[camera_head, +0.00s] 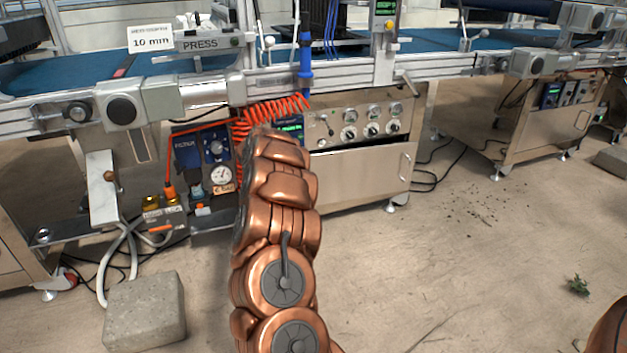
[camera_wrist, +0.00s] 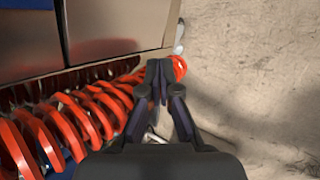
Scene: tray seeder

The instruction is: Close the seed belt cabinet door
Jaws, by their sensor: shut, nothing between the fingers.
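The seed belt cabinet door (camera_head: 360,178) is a plain steel panel with an upright bar handle (camera_head: 404,162) near its right edge, below the gauge panel. In the head view my gripper is hidden behind the arm.
The red coiled hose (camera_head: 270,108) hangs at the cabinet's left, near the filter unit (camera_head: 190,147). A concrete block (camera_head: 145,310) stands on the floor at lower left. Black cables (camera_head: 428,180) lie right of the cabinet. Floor in front is mostly clear, with scattered soil (camera_head: 485,205).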

